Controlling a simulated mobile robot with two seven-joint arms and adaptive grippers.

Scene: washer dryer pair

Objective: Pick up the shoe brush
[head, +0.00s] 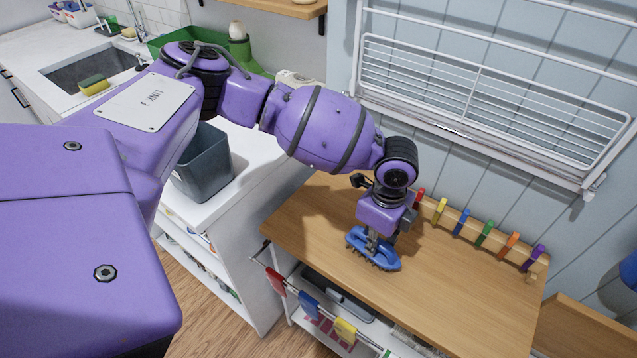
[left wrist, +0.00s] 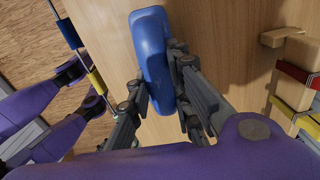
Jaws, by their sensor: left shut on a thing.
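The shoe brush (head: 374,250) has a blue back and dark bristles on its underside. In the head view it is at my left gripper (head: 373,237), over the wooden worktop (head: 470,285). In the left wrist view the blue brush (left wrist: 152,55) sits between the two dark fingers of my left gripper (left wrist: 160,92), which are shut on it. The fingers hide part of its sides. I cannot tell whether the bristles touch the worktop. My right gripper is not in view.
A rack of coloured pegs (head: 485,235) stands along the worktop's back edge, near the wall. A white wire drying rack (head: 490,90) hangs above. A rail with coloured clips (head: 308,303) runs along the front. A grey bin (head: 203,160) stands left. The worktop's right part is clear.

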